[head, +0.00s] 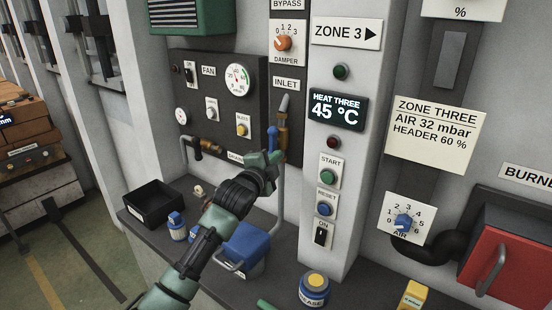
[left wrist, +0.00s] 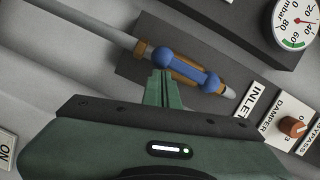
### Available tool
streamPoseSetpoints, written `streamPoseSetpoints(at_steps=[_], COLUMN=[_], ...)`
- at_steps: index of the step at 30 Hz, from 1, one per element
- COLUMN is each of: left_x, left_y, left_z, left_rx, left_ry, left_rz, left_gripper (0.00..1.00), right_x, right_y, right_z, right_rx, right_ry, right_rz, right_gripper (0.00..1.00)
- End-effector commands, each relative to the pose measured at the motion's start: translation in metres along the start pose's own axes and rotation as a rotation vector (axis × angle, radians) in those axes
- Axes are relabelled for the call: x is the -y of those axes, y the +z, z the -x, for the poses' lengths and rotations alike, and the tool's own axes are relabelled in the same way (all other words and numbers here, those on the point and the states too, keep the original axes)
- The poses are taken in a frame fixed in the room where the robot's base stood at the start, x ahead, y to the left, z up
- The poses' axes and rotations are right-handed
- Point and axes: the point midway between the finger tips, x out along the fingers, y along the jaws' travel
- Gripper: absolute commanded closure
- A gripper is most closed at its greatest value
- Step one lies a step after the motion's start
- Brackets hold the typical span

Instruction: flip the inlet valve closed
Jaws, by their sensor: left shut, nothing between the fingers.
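The inlet valve is a brass body (head: 284,136) on an upright grey pipe, below the INLET label (head: 286,85). Its blue lever (head: 272,138) lies along the pipe's line. In the left wrist view the blue lever (left wrist: 190,70) runs along the brass body, with a round blue end nearest my fingers. My left gripper (head: 274,158) is shut and empty at the lower end of the lever. In the left wrist view its fingertips (left wrist: 162,73) are right at the round blue end; I cannot tell whether they touch. My right gripper is not in view.
A fan panel (head: 213,62) with gauges and knobs is left of the valve. A brown-handled valve (head: 206,146) sits lower left. The shelf below holds a black tray (head: 153,202), a blue box (head: 247,243) and jars. A display pillar (head: 338,112) stands at right.

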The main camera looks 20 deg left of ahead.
Motion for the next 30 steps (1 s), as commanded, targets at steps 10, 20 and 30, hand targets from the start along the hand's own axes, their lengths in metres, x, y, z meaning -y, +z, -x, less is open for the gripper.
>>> streamPoseSetpoints(at_steps=[10,20,30], left_x=[-0.003,-0.007,-0.007], left_y=[0.005,0.016,0.028], left_z=[-0.001,-0.003,-0.006], left_rx=[0.003,0.005,0.005], left_ry=[-0.021,-0.081,-0.16], left_rz=[-0.092,-0.336,-0.649], left_gripper=[1.0,1.0,1.0], right_x=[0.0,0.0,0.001], right_y=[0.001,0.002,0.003], right_z=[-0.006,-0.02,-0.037], right_rx=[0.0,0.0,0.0], right_ry=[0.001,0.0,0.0], right_rz=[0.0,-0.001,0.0], right_gripper=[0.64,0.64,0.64])
